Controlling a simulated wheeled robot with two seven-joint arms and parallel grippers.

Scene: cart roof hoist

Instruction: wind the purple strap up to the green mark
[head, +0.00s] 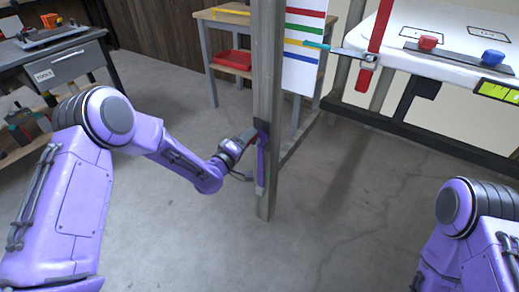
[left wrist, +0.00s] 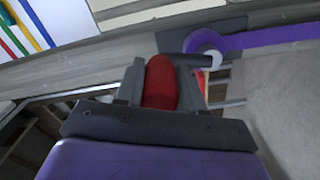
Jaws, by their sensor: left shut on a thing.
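The purple strap (head: 261,165) hangs along the wooden post in the head view. In the left wrist view the strap (left wrist: 270,38) runs right from a small purple roll (left wrist: 206,43) on a dark bracket. My left gripper (head: 243,141) is beside the post, shut on the red crank grip (left wrist: 161,82). A white board (head: 300,75) behind the post carries red, green, yellow and blue stripes. The green mark (head: 306,28) is second from the top. A teal pointer (head: 316,45) lies at the yellow stripe, below the green one. My right gripper is out of view.
The wooden post (head: 267,90) stands in the middle. At right, a white roof panel (head: 450,65) on a dark frame bears a red knob (head: 428,42) and a blue knob (head: 494,58). A red strap (head: 376,40) crosses its left end. Open concrete floor lies in front.

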